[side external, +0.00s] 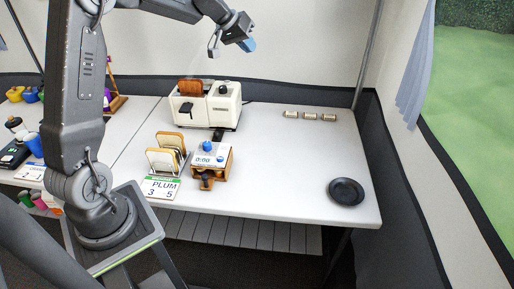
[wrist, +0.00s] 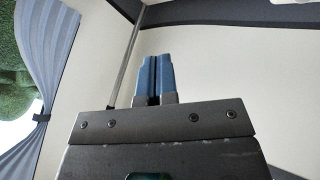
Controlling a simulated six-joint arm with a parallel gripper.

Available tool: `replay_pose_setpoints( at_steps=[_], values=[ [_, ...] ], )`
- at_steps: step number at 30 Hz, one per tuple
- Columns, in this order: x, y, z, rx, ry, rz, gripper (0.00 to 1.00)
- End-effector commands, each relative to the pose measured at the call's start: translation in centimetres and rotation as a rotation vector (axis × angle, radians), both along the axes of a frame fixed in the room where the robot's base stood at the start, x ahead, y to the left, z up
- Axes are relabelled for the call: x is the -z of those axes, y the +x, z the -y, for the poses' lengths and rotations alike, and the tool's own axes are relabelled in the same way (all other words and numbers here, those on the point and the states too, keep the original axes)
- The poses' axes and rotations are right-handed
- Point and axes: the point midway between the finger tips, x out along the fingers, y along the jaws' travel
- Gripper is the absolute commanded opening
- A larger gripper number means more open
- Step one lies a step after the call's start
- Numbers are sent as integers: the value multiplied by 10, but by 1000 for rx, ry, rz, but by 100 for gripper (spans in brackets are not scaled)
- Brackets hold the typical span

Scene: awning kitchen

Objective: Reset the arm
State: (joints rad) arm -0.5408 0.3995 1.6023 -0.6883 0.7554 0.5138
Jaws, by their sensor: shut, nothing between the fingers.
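My gripper (side external: 250,45) is raised high above the back of the table, above and to the right of the toaster (side external: 207,105). Its blue fingers are shut with nothing between them. In the wrist view the gripper (wrist: 153,78) points at the pale tent wall, with the two blue fingertips side by side. No object is close to the fingers in either view.
A slice of bread (side external: 190,87) stands in the toaster. A toast rack (side external: 167,155), a timer box (side external: 211,160) and a PLUM card (side external: 161,188) are at the table's middle. A black plate (side external: 346,191) lies at the right. Small cylinders (side external: 309,116) lie at the back right.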

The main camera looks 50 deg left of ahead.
Motion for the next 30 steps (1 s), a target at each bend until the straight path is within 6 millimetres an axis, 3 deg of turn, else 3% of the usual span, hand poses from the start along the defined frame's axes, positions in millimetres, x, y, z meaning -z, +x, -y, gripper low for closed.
replay_pose_setpoints(
  at_steps=[1,6,12,15,18,22,25,30],
  values=[
    [-16,-14,31,38,20,-9,0],
    [-43,-75,112,138,91,-59,0],
    [-50,-163,182,233,188,-102,0],
    [-45,-209,206,271,242,-113,0],
    [-34,-252,221,302,295,-120,0],
    [-18,-292,229,327,350,-123,0],
    [-9,-309,231,336,375,-122,0],
    [-3,-319,231,340,391,-122,0]
  ],
)
